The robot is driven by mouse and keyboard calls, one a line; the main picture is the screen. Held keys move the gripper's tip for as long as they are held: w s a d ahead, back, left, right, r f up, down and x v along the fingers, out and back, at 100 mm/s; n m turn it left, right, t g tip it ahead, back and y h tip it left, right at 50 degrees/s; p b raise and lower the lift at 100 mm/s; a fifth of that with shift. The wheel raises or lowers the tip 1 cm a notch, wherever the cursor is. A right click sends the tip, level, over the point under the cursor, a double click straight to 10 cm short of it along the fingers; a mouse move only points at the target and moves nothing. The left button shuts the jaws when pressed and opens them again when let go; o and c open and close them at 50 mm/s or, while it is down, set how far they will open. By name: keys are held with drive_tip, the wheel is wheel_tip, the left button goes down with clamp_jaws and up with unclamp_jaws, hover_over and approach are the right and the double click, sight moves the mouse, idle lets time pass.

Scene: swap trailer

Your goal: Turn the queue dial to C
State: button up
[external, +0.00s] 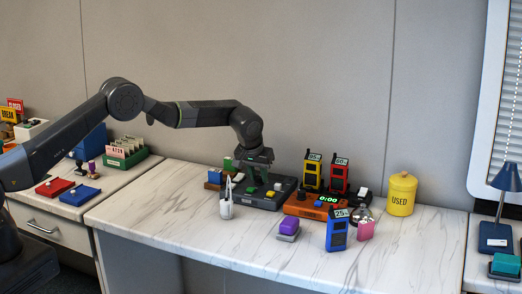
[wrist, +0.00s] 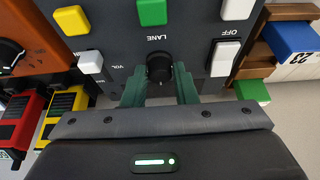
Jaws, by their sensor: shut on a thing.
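A dark control panel (external: 285,188) stands on the marble-topped counter, with yellow, green and white buttons. In the wrist view the panel (wrist: 195,45) carries a small black dial (wrist: 159,68) beside the word LANE, which reads upside down. My gripper (external: 257,178) reaches down over the panel. In the wrist view its green fingers (wrist: 160,86) are shut on the black dial, one on each side. I cannot read the dial's setting or see a C mark. The arm and fingers hide the dial in the external view.
An orange timer (external: 313,206) and yellow (external: 312,172), red (external: 339,176) and blue (external: 337,230) handsets stand right of the panel. The counter's front left is clear.

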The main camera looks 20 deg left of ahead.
drive_tip(key=m+h+b, duration=0.1)
drive_tip(key=m+b, duration=0.1)
drive_tip(key=m, duration=0.1)
drive_tip(key=shift+a, duration=0.1)
drive_tip(key=shift+w+a+m+g+h+b, duration=0.15)
drive_tip(key=shift+m+h+b, duration=0.3)
drive_tip(key=shift+m, duration=0.75)
drive_tip(key=shift+s+d+m+g+h+b, duration=0.1)
drive_tip(key=shift+m+g+h+b, duration=0.25)
drive_tip(key=shift+m, duration=0.85)
drive_tip(key=shift+r, duration=0.1)
drive_tip(key=o, duration=1)
drive_tip(key=v, duration=0.7)
drive_tip(key=b+v, duration=0.1)
drive_tip(key=v, duration=0.5)
drive_tip(key=shift+a+r, duration=0.3)
